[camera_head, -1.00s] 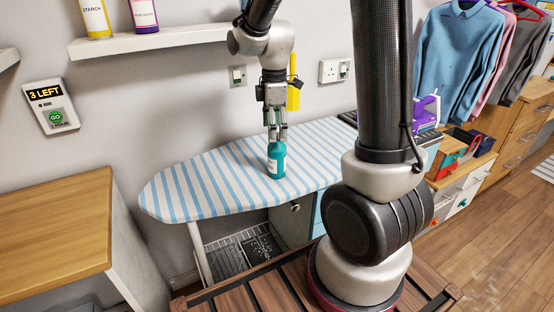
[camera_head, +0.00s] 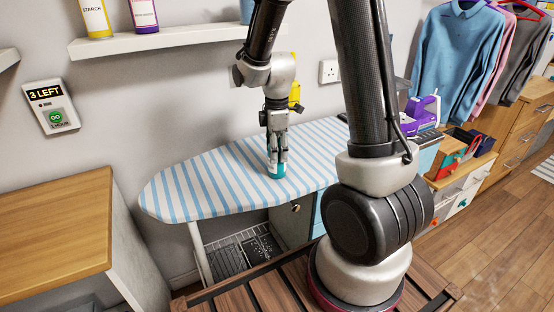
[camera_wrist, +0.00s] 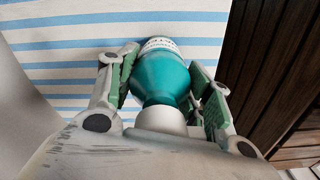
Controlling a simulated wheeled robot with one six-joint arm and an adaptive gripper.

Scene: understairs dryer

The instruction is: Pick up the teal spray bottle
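The teal spray bottle (camera_head: 276,170) stands upright on the striped ironing board (camera_head: 190,185). My gripper (camera_head: 277,157) points down over it, with a finger on either side of its upper part. In the wrist view, the bottle (camera_wrist: 162,76) lies between the two green-padded fingers of my gripper (camera_wrist: 164,68), with its pale top towards my palm and part of its white label showing. Both fingertips look very close to its sides. I cannot tell whether they press on it. The fingers hide part of the bottle in the head view.
A shelf (camera_head: 180,38) with bottles hangs on the wall above the board. A yellow object (camera_head: 294,95) is behind my wrist. A purple and white iron (camera_head: 421,113) stands to the right. A wooden-topped cabinet (camera_head: 60,230) is at left. The board's left part is clear.

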